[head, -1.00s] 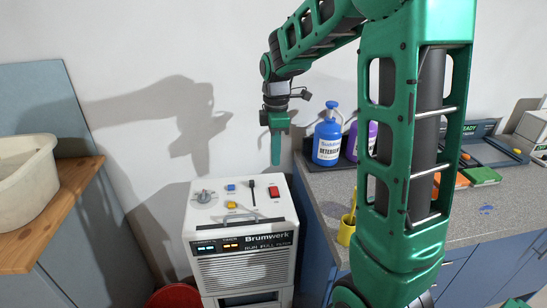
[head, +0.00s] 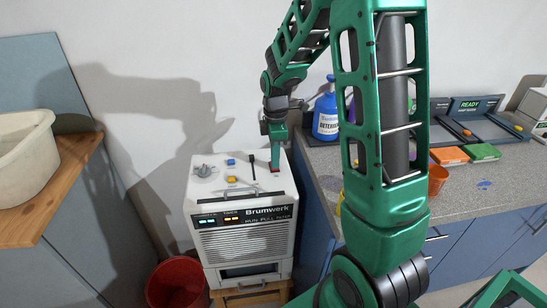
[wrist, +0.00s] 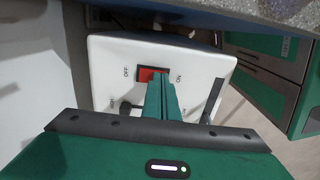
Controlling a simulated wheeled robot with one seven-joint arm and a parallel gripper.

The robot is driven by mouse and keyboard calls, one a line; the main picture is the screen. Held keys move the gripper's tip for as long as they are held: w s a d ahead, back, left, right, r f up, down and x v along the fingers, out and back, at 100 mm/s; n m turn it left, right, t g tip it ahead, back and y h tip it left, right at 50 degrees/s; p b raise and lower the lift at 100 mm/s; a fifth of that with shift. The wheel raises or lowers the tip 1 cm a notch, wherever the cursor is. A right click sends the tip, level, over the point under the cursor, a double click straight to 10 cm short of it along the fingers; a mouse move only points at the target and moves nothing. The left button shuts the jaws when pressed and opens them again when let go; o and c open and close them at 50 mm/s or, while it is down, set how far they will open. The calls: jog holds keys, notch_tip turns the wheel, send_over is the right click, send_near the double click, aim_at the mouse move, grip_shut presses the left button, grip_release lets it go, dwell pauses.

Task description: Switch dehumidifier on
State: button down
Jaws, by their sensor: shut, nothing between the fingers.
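The dehumidifier is a white box (head: 243,215) marked Brumwerk, in the middle of the head view. Its front carries lit cyan and amber displays. On its top are a grey knob (head: 204,171), blue and yellow buttons and a black lever (head: 253,171). The red rocker switch (wrist: 146,74) lies between the labels OFF and ON in the wrist view. My gripper (head: 275,164) is shut and empty, pointing down with its tips at this switch. The fingers cover part of the switch on its ON side; I cannot tell whether they press it.
A counter (head: 330,176) stands close to the right, with a blue detergent bottle (head: 326,116) near its left end. A wooden shelf (head: 50,190) with a pale tub (head: 22,148) is at the left. A red bucket (head: 177,284) stands on the floor beside the dehumidifier.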

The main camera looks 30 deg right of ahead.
jog(key=shift+s+f, duration=0.1)
jog(key=shift+f, duration=0.05)
jog(key=shift+a, duration=0.1)
dwell(0.3)
jog(key=shift+w+d+r, duration=0.1)
jog(key=shift+w+d, duration=0.05)
jog(key=shift+w, duration=0.25)
jog(key=shift+w+d+r, duration=0.1)
jog(key=shift+w+d, duration=0.05)
jog(key=shift+w, duration=0.25)
